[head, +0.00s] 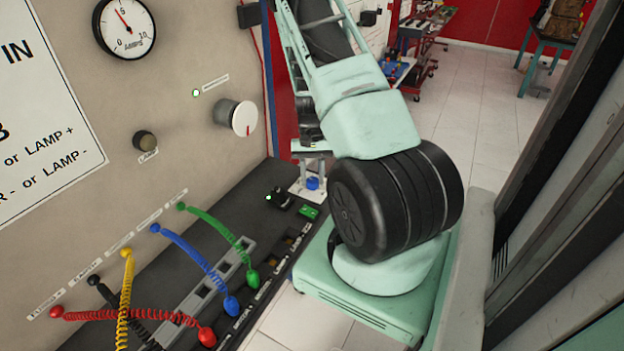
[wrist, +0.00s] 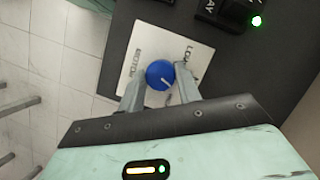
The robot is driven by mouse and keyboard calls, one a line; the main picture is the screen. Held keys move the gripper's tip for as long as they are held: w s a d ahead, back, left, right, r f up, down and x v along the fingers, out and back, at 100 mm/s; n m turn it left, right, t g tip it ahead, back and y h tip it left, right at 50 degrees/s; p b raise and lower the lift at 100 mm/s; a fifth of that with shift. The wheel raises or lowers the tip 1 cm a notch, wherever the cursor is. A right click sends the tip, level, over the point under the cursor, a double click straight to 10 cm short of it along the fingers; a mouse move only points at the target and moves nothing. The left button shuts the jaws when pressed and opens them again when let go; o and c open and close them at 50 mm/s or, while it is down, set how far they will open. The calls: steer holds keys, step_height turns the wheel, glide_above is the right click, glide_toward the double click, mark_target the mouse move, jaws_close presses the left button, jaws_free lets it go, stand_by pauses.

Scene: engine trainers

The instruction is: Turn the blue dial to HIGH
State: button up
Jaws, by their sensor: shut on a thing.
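The blue dial (wrist: 160,74) sits on a white label plate (wrist: 146,38) in the wrist view. My gripper (wrist: 161,77) has one grey finger on each side of the dial and is shut on it. A pale pointer line on the dial points toward the lower right in that view. Lettering at the plate's left seems to read MOTOR and lettering at the upper right seems to start with LO; I cannot read HIGH. In the head view, the dial (head: 313,183) shows small at the far end of the black bench panel, with my gripper (head: 313,172) above it.
A black switch block with a lit green light (wrist: 256,20) stands close to the plate. Coiled blue (head: 195,262) and green (head: 215,235) leads hang over the panel, with red, yellow and black ones nearer. The upright grey board with the gauge (head: 126,27) rises at left.

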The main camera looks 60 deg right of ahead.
steer(key=m, duration=0.2)
steer(key=m+t+b, duration=0.1)
steer(key=shift+d+m+t, duration=0.15)
steer(key=shift+m+t, duration=0.15)
steer(key=shift+m, duration=0.1)
steer(key=shift+s+m+t+y+b, duration=0.15)
steer(key=shift+m+t+b, duration=0.25)
steer(key=shift+m, duration=0.6)
steer(key=shift+m+t+y+b, duration=0.15)
steer(key=shift+m+t+b, duration=0.2)
steer(key=shift+m, duration=0.65)
steer(key=o, duration=1)
steer(key=shift+c, duration=0.2)
steer(key=b+v, duration=0.2)
steer(key=v, duration=1.5)
steer(key=shift+r, duration=0.2)
